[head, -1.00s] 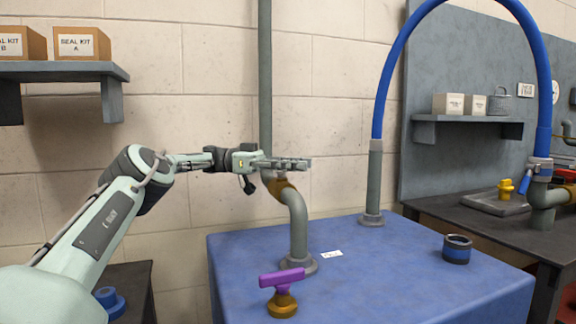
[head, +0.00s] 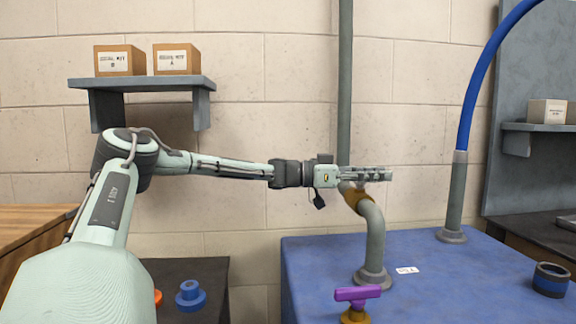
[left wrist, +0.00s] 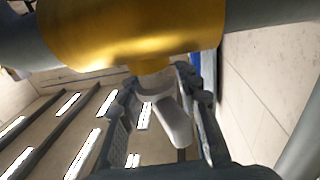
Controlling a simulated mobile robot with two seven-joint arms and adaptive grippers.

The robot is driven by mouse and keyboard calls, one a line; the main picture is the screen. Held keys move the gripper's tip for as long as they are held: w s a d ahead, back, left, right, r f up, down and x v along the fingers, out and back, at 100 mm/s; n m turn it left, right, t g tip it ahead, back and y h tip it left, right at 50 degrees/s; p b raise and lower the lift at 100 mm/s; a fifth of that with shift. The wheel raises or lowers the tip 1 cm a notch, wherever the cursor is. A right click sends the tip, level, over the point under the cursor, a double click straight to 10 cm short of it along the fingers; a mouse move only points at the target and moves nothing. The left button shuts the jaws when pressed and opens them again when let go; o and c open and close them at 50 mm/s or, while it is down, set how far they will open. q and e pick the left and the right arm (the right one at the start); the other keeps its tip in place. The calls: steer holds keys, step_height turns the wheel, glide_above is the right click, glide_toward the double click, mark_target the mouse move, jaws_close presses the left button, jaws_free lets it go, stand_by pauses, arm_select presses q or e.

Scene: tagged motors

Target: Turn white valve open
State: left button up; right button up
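The white valve's handle (left wrist: 172,118) hangs from a gold valve body (left wrist: 130,30) in the left wrist view. In the head view the gold body (head: 355,200) sits on a grey bent pipe (head: 375,240), just below my left gripper (head: 382,174). The gripper mostly hides the white handle there. In the left wrist view the two fingers of my left gripper (left wrist: 160,105) stand apart on either side of the handle, with gaps visible. The handle slants between them. My right gripper is in neither view.
A purple-handled valve (head: 357,295) stands at the front of the blue table (head: 440,290). A blue-black ring (head: 550,280), a blue hose (head: 485,75) and a small label (head: 407,270) are to the right. A shelf (head: 140,83) with two boxes hangs on the left wall.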

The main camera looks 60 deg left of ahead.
arm_select(q)
steer(key=shift+s+a+r+n+t+y+p, duration=0.3)
steer(key=shift+s+a+n+t+y+p, duration=0.25)
steer(key=shift+y+p, duration=0.25)
steer(key=shift+s+a+f+p, duration=0.2)
steer(key=shift+s+f+p, duration=0.1)
steer(key=shift+p, duration=0.15)
steer(key=v, duration=0.3)
steer(key=shift+a+r, duration=0.1)
steer(key=shift+r, duration=0.15)
steer(key=shift+s+a+f, duration=0.15)
steer(key=shift+s, duration=0.15)
steer(key=s+a+h+p, duration=0.1)
steer(key=s+a+p, duration=0.1)
steer(key=s+a, duration=0.2)
steer(key=s+a+m+g+p, duration=0.1)
steer(key=s+a, duration=0.2)
steer(key=s, duration=0.6)
steer(key=shift+a+h+p, duration=0.4)
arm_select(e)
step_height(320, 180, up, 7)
arm_select(q)
steer(key=shift+w+f, duration=0.1)
